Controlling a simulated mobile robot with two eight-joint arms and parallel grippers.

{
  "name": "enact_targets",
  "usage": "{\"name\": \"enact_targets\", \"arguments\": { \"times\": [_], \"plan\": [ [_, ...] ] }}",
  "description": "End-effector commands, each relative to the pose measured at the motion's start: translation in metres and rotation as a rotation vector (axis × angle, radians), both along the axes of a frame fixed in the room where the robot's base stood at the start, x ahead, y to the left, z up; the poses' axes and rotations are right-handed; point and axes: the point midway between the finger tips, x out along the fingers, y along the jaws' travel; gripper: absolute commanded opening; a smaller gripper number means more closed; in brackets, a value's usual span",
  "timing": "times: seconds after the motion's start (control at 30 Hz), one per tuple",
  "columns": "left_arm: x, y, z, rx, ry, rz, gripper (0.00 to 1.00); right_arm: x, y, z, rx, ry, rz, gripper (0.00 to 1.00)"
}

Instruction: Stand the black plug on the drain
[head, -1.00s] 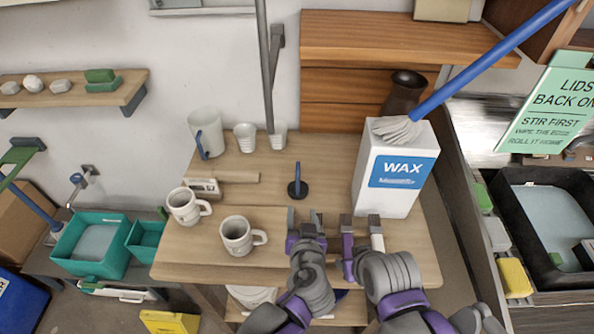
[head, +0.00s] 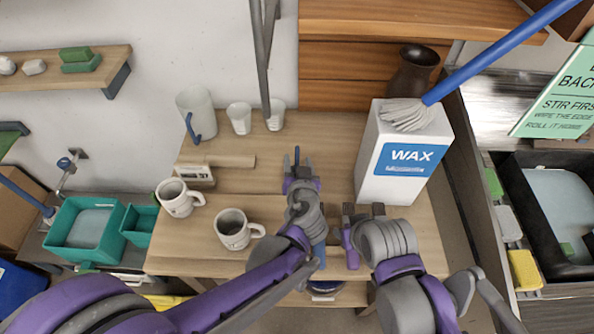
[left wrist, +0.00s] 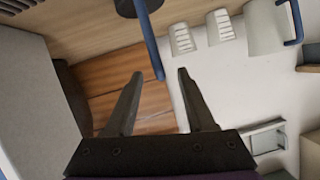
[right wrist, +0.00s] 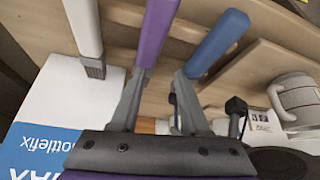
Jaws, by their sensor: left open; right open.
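The likely black plug (left wrist: 127,8) shows in the left wrist view as a dark round base with a blue upright handle (left wrist: 151,42). It stands on the wooden table; in the head view my left gripper largely covers it. My left gripper (head: 297,163) is open. In the left wrist view the handle's end appears between its fingertips (left wrist: 160,73), without visible grip. My right gripper (head: 362,210) is open near the table's front, left of the wax box; its fingers line up with purple and blue handles in the right wrist view. I cannot make out the drain.
The wax box (head: 405,157) stands right of the plug, with a blue-handled mop (head: 480,65) above it. Two mugs (head: 178,197) (head: 235,229) stand at the left, a pitcher (head: 197,112) and cups behind. A black tub (head: 520,215) is at far right.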

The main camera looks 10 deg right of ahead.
Motion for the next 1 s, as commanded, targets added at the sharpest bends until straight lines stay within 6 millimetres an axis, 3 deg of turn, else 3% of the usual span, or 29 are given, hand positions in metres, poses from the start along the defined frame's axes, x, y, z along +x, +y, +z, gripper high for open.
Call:
{"name": "enact_targets", "arguments": {
  "times": [0.2,0.53,0.83,1.0],
  "plan": [
    [0.031,-0.005,-0.009,0.000,0.001,0.002,0.55,-0.003,0.000,-0.006,0.000,0.005,0.000,0.46],
    [0.037,-0.006,-0.010,0.000,0.000,0.000,0.53,-0.003,0.000,-0.006,0.000,0.006,0.000,0.46],
    [0.037,-0.006,-0.010,0.000,0.000,0.000,0.00,-0.003,0.000,-0.006,0.000,0.006,0.000,0.46],
    [0.037,-0.006,-0.010,0.000,0.000,0.000,0.00,-0.003,0.000,-0.006,0.000,0.006,0.000,0.46]
  ]
}}
